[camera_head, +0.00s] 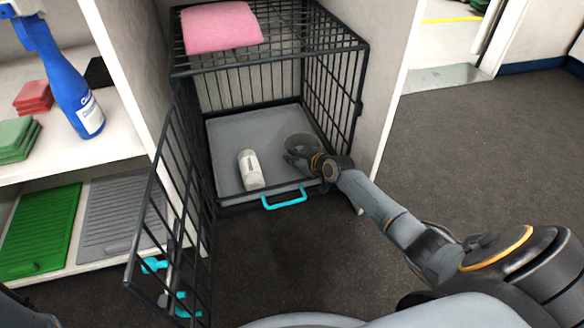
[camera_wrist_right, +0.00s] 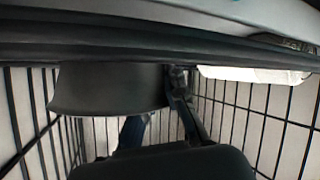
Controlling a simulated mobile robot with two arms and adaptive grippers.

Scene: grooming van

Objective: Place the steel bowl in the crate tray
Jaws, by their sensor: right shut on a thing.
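The steel bowl (camera_head: 301,141) is inside the black wire crate, at the right side over the grey crate tray (camera_head: 226,128). My right gripper (camera_head: 295,156) reaches in through the open crate front and is shut on the bowl. In the right wrist view the bowl (camera_wrist_right: 108,88) is a dark grey shape beside the fingers (camera_wrist_right: 176,92), which close on its edge. The gripper partly hides the bowl in the head view. I cannot tell whether the bowl touches the tray. My left gripper is not in view.
The crate door (camera_head: 165,195) hangs open to the left. A cyan handle (camera_head: 285,199) is at the tray's front edge. A pink towel (camera_head: 220,27) lies on the crate top. Shelves stand left.

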